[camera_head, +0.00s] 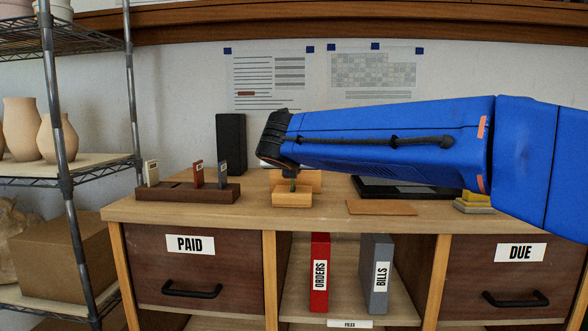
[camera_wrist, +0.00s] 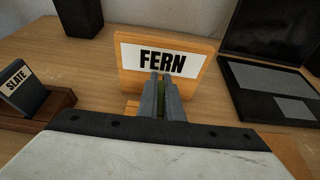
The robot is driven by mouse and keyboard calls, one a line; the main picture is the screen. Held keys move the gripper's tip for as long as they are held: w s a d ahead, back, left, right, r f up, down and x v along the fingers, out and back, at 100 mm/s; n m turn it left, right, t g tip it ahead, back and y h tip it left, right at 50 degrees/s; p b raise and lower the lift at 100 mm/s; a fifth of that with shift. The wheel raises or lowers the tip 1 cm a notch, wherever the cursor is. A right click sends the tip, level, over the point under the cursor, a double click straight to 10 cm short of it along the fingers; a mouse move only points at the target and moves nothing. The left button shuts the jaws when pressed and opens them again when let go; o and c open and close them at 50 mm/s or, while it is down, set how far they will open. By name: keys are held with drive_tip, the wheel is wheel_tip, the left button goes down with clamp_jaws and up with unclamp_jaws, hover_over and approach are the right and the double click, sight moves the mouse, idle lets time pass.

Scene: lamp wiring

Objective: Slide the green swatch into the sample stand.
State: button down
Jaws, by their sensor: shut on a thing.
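My gripper (camera_wrist: 162,98) is shut on the green swatch (camera_wrist: 161,104), which shows only as a thin green strip between the two grey fingers. In the head view my gripper (camera_head: 290,175) is over the light wooden sample stand (camera_head: 292,198). The swatch shows there as a small dark sliver (camera_head: 293,187) at the stand's top. I cannot tell whether it is in a slot or just above it. The stand's upright board, labelled FERN (camera_wrist: 165,60), is just beyond the fingers in the wrist view. The fingers hide most of the stand's front block.
A dark brown rack (camera_head: 186,194) at left holds several labelled swatches, including the SLATE one (camera_wrist: 22,93). A black speaker-like box (camera_head: 231,144) stands behind. A laptop (camera_wrist: 273,75), a flat brown board (camera_head: 381,208) and stacked yellow and grey pieces (camera_head: 473,203) are at right.

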drive_tip(key=c, duration=1.9)
unclamp_jaws()
drive_tip(key=shift+f, duration=0.1)
drive_tip(key=shift+s+r, duration=0.2)
drive_tip(key=shift+r, duration=0.05)
drive_tip(key=v, duration=1.1)
drive_tip(key=shift+s, duration=0.3)
drive_tip(key=shift+s, duration=0.1)
